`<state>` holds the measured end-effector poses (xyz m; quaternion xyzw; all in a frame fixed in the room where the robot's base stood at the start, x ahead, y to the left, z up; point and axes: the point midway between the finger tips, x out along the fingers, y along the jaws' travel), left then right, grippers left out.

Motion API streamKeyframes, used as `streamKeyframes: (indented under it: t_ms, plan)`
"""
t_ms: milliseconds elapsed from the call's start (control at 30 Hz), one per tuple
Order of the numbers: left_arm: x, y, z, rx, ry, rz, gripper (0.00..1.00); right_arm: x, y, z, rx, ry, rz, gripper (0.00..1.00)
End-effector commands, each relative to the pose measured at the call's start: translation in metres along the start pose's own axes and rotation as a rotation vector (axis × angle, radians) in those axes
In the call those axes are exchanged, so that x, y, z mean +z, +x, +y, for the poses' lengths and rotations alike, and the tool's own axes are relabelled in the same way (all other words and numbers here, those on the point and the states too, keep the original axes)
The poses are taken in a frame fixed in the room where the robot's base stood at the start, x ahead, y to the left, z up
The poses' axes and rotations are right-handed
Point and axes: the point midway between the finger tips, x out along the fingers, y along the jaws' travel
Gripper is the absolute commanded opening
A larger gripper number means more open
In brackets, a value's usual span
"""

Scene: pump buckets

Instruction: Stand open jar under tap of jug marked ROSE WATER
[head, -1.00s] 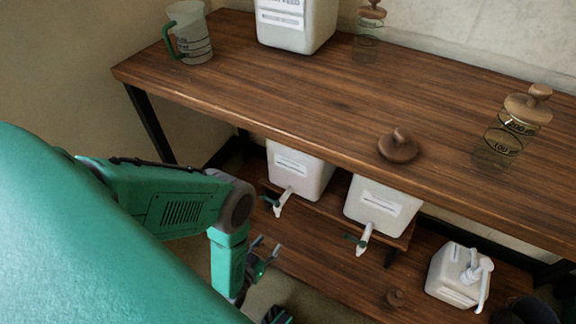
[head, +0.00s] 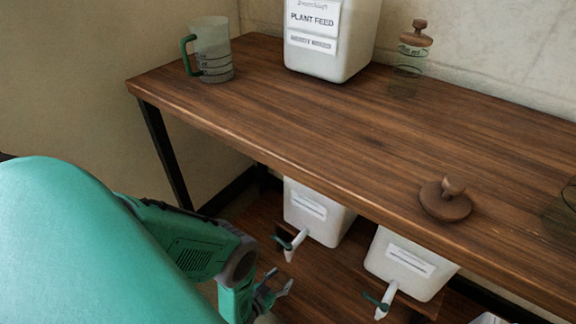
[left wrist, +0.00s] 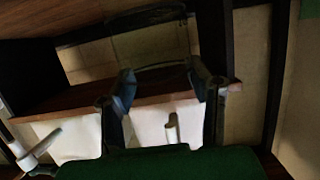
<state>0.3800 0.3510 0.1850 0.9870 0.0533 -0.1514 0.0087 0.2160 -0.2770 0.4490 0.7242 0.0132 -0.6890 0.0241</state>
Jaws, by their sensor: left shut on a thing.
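My left gripper (head: 277,282) is low in front of the bench in the head view. In the left wrist view its fingers (left wrist: 165,84) are shut on a clear glass jar (left wrist: 150,44), whose rim shows faintly. The jar cannot be made out in the head view. Two white jugs with taps stand under the bench top, the left jug (head: 312,212) and the right jug (head: 405,262). The left tap (head: 296,243) and right tap (head: 386,300) point down toward the front. Their labels are too small to read. My right gripper is out of view.
The wooden bench top (head: 300,120) overhangs the jugs. It bears a measuring jug (head: 212,55), a PLANT FEED container (head: 328,40), a lidded jar (head: 410,58) and a loose wooden lid (head: 446,203). A black leg (head: 165,155) stands left. The lower shelf (head: 325,285) is clear before the left jug.

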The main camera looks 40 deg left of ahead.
Motion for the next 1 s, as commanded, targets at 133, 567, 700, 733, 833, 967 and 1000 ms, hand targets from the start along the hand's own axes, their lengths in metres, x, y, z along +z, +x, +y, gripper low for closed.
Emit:
streamKeyframes:
  t_ms: [133,567,700,733,833,967,1000]
  plan:
    - [-0.007,0.022,0.001,0.000,0.002,0.003,0.00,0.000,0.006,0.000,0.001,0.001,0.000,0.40]
    - [0.019,0.050,0.000,0.001,-0.003,0.000,0.00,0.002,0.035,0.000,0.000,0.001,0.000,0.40]
    - [0.023,0.052,0.001,0.001,-0.002,0.001,0.00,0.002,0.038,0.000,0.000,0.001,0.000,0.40]
    - [0.022,0.052,0.001,0.001,-0.002,0.000,0.00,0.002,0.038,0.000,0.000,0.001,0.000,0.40]
    - [0.021,0.051,0.001,0.001,-0.001,-0.002,0.00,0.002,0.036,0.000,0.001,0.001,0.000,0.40]
    - [0.023,0.051,0.001,0.001,-0.003,-0.002,0.55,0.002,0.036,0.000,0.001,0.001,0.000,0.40]
    - [0.023,0.051,0.001,0.001,-0.003,-0.002,0.66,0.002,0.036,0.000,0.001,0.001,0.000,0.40]
